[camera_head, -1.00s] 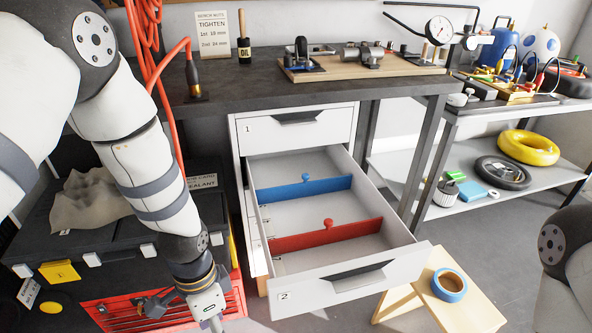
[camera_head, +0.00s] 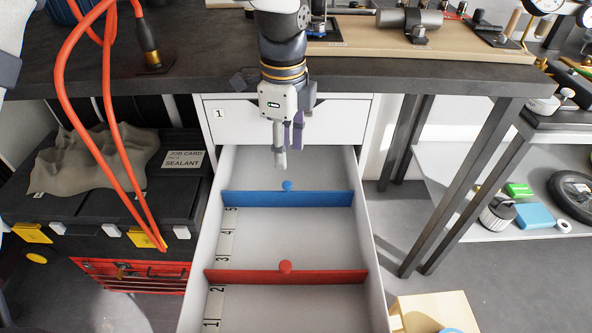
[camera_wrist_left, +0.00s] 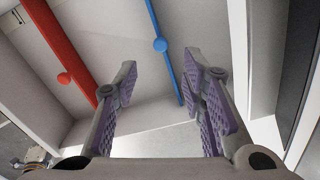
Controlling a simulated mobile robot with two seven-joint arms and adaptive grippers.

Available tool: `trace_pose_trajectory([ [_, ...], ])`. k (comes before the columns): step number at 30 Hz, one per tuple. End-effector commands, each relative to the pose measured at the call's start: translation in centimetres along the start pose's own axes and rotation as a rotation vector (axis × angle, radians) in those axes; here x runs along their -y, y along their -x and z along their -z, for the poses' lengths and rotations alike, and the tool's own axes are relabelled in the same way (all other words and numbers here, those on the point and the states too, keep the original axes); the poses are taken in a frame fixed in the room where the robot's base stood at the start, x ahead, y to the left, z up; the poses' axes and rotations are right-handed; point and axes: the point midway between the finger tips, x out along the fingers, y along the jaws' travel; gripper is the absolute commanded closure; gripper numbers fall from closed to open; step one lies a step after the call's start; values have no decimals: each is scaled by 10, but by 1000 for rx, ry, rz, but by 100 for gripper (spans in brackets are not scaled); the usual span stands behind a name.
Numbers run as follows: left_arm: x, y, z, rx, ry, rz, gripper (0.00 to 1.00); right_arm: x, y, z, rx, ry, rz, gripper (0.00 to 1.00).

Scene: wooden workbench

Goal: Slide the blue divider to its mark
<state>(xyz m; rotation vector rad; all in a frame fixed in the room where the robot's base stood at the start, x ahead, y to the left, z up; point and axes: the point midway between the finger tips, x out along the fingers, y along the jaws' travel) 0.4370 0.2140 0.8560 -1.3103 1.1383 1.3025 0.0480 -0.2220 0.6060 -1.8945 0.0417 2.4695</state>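The blue divider (camera_head: 290,199) spans the open drawer (camera_head: 377,285), with a round blue knob on its top edge. It stands by the number 5 on the strip (camera_head: 226,245) along the drawer's left wall. A red divider (camera_head: 290,277) with a red knob stands nearer the front, between numbers 2 and 3. My left gripper (camera_head: 287,152) points down over the back of the drawer, behind and above the blue knob. In the left wrist view, its fingers (camera_wrist_left: 164,78) are apart and empty, and the blue divider (camera_wrist_left: 172,68) shows beyond the gap. My right gripper is out of view.
The workbench top (camera_head: 200,75) overhangs the drawer's back, close to my left arm. An orange cable (camera_head: 103,130) hangs at the left, by a black case with a cloth (camera_head: 95,160).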

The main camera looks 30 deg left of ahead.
Motion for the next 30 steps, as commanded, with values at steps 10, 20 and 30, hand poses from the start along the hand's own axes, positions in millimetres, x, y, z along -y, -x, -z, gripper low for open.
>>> trace_pose_trajectory([
  [10,-1,-79,0,1,1,-6,62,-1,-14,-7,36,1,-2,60],
  [20,-1,-86,0,-1,1,-1,62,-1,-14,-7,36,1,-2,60],
  [30,-1,-86,0,-1,1,-2,100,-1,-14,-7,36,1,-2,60],
])
